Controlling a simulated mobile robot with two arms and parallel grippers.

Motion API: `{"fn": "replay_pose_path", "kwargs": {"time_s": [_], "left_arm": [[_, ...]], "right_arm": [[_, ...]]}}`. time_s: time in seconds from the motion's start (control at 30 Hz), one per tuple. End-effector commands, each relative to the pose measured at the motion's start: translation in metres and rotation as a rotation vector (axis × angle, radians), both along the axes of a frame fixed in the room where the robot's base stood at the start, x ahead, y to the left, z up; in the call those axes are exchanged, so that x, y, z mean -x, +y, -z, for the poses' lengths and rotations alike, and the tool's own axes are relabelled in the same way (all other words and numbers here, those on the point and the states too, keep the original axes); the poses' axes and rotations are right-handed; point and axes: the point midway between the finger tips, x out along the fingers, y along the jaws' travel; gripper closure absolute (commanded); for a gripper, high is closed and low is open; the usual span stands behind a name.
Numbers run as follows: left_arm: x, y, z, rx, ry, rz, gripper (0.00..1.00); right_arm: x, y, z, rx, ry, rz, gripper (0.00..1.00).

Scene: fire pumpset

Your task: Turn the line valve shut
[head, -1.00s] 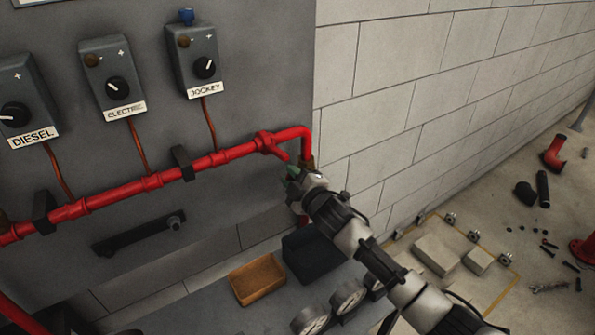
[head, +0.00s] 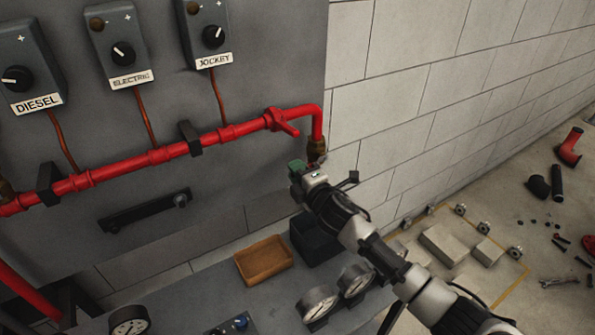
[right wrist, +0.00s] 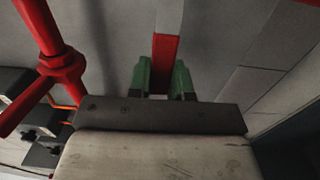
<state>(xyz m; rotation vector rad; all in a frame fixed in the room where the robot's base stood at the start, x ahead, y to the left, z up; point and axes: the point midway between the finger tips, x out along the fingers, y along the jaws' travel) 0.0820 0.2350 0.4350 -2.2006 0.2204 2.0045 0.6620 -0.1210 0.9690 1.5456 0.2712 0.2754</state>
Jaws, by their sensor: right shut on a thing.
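A red pipe (head: 225,134) runs along the grey panel and bends down at its right end to a brass fitting (head: 316,150). A red tee-like part with a short stub (head: 282,121) sits just before the bend. My right gripper (head: 296,166) is just below and left of the brass fitting. In the right wrist view its green fingers (right wrist: 165,80) are shut on a flat red bar (right wrist: 165,50), which looks like the line valve's lever. The valve body behind the gripper is largely hidden in the head view. My left gripper is not in view.
Control boxes labelled DIESEL (head: 28,65), ELECTRIC (head: 122,45) and JOCKEY (head: 207,30) hang above the pipe. Below are a wooden tray (head: 263,260), a dark bin (head: 316,240) and gauges (head: 318,303). The block wall (head: 420,100) stands close on the right.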

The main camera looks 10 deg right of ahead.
Motion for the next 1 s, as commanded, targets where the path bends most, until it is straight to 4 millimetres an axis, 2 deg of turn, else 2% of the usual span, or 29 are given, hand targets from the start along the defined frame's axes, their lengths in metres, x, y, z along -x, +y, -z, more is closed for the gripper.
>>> {"fn": "replay_pose_path", "kwargs": {"time_s": [0.33,0.37,0.53,0.83,1.0], "left_arm": [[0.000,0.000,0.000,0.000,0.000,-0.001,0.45],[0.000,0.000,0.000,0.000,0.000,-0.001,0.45],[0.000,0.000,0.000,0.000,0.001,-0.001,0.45],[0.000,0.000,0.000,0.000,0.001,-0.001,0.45],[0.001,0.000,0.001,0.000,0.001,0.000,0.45]], "right_arm": [[0.000,-0.001,0.002,0.013,-0.002,0.001,1.00],[0.000,-0.001,0.002,0.013,-0.002,0.001,0.79],[0.000,0.000,0.002,0.011,-0.001,0.000,0.54],[0.002,-0.001,0.001,0.008,-0.001,0.001,0.54],[0.018,-0.008,0.003,0.009,0.000,0.001,0.54]]}}
